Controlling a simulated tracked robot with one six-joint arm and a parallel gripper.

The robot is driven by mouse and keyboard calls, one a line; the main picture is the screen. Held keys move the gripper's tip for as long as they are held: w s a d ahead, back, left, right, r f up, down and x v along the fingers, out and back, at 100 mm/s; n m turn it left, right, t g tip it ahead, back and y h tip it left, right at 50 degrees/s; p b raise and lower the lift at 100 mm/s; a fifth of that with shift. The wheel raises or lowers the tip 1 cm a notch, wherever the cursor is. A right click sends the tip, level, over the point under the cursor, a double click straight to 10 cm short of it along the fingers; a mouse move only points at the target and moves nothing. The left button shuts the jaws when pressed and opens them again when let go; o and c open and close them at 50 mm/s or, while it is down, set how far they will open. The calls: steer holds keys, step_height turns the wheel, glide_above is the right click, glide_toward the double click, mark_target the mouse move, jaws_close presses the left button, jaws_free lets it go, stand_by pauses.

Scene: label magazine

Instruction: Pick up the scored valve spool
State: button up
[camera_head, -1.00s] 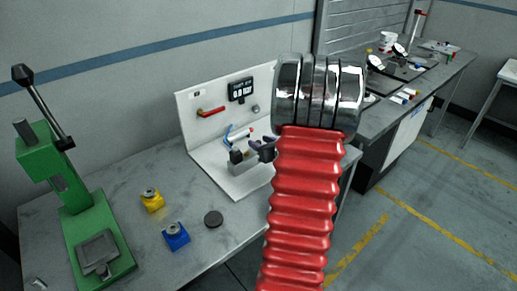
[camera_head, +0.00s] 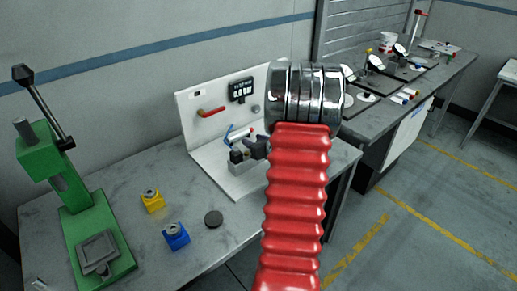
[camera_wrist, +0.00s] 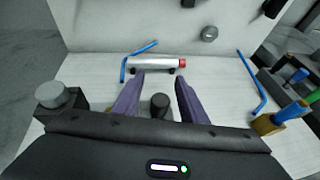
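A silver cylinder with a red end (camera_wrist: 155,62), which looks like the valve spool, lies across small dark supports on the white fixture. Scoring on it cannot be made out. It lies just beyond the fingertips of my gripper (camera_wrist: 160,80). The two purple-grey fingers are apart with no object gripped, pointing toward the cylinder. A dark round knob (camera_wrist: 160,106) shows between them, lower down. In the head view my gripper (camera_head: 257,147) is small and dark over the white fixture (camera_head: 213,166), partly hidden by my arm.
Blue bent rods (camera_wrist: 138,60) (camera_wrist: 253,84) flank the cylinder. A grey round knob (camera_wrist: 52,94) is at left. On the bench stand a green press (camera_head: 88,215), a yellow block (camera_head: 152,202), a blue block (camera_head: 175,237) and a dark disc (camera_head: 213,219). The bench front is clear.

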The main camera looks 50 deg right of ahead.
steer(key=shift+c, duration=0.5)
jaws_close()
